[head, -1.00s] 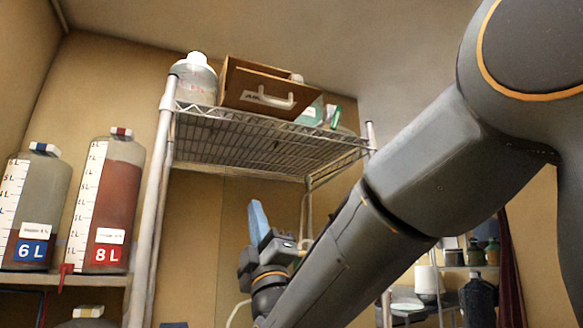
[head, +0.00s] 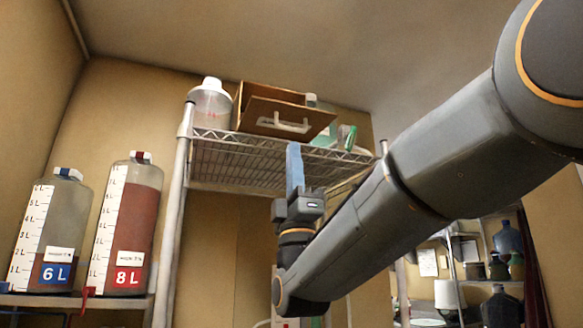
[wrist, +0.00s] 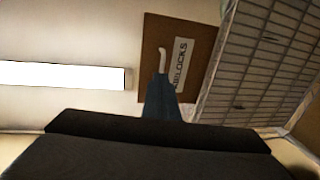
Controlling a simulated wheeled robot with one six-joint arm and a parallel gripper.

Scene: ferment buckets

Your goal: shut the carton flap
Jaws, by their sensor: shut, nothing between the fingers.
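The brown carton (head: 271,90) sits on the top wire shelf. Its front flap (head: 312,124), with a white handle (head: 283,123) and a pale label, leans outward, with a gap behind its upper edge. My gripper (head: 294,147) points upward just below the flap, its blue fingers together and empty. In the wrist view, the fingers (wrist: 161,90) overlap the lower part of the flap (wrist: 205,38), near the handle (wrist: 161,58) and label. I cannot tell whether they touch it. The carton's inside is mostly hidden.
A clear white-capped jar (head: 210,103) stands left of the carton, and a green item (head: 347,137) stands to its right. The wire shelf (head: 235,160) lies close behind my gripper. Two large bottles, 6 L (head: 52,225) and 8 L (head: 130,220), stand on the left.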

